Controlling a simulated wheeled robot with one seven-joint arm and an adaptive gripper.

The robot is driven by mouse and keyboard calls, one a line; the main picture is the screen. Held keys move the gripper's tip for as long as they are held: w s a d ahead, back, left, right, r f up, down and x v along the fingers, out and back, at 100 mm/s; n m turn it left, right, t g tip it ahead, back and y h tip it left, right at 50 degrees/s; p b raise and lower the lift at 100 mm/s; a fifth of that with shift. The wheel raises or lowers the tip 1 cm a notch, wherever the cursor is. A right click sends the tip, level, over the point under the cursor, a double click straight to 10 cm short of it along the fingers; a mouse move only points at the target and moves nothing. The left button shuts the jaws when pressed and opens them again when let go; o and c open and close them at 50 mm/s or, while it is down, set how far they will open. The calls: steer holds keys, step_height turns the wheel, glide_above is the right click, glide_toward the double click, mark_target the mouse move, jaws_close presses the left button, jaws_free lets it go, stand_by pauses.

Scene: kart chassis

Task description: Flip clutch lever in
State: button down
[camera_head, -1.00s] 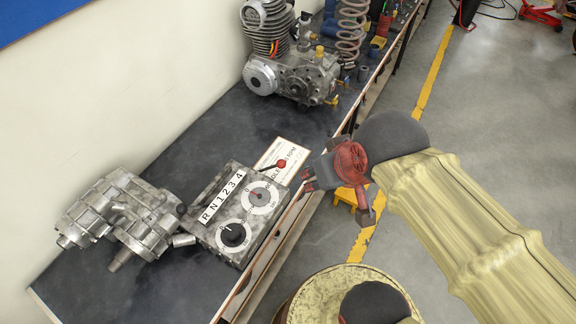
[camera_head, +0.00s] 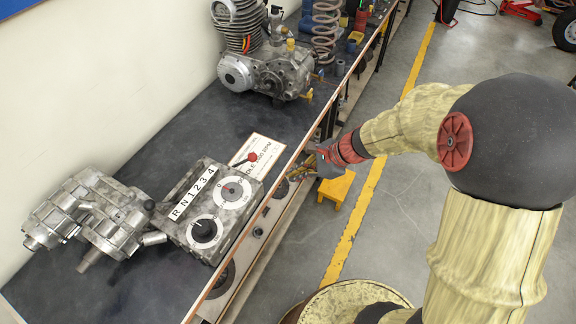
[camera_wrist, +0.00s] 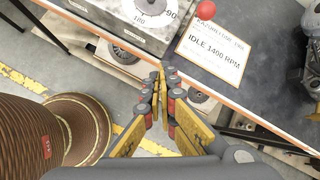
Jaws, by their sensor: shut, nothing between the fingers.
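The lever with a red ball knob (camera_head: 252,157) sticks out toward the right from the back right of the metal control box (camera_head: 216,252). The task's clutch lever is not labelled, but this is the only lever I can make out. The red knob also shows at the top edge of the wrist view (camera_wrist: 206,9). My gripper (camera_head: 314,163) is beside the bench's front edge, right of the lever and apart from it. In the wrist view my gripper's fingers (camera_wrist: 166,76) are together with nothing between them, pointing at the bench edge.
A card reading "IDLE 1400 RPM" (camera_wrist: 213,51) lies beside the box. A gearbox (camera_head: 112,215) is left of it, and an engine (camera_head: 270,75) stands farther back on the bench (camera_head: 130,290). A yellow stool (camera_head: 338,187) stands on the floor by the bench.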

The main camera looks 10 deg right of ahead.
steer(key=w+m, duration=0.1)
steer(key=w+r+m+t, duration=0.1)
steer(key=w+d+m, duration=0.1)
steer(key=m, duration=0.1)
steer(key=shift+w+d+r+t, duration=0.1)
steer(key=shift+r+t, duration=0.2)
steer(key=shift+r, duration=0.1)
steer(key=w+a+f+b, duration=0.4)
steer(key=w+a+f, duration=0.1)
steer(key=a, duration=0.4)
steer(key=shift+w+f, duration=0.2)
steer(key=shift+f, duration=0.05)
steer(key=shift+r, duration=0.15)
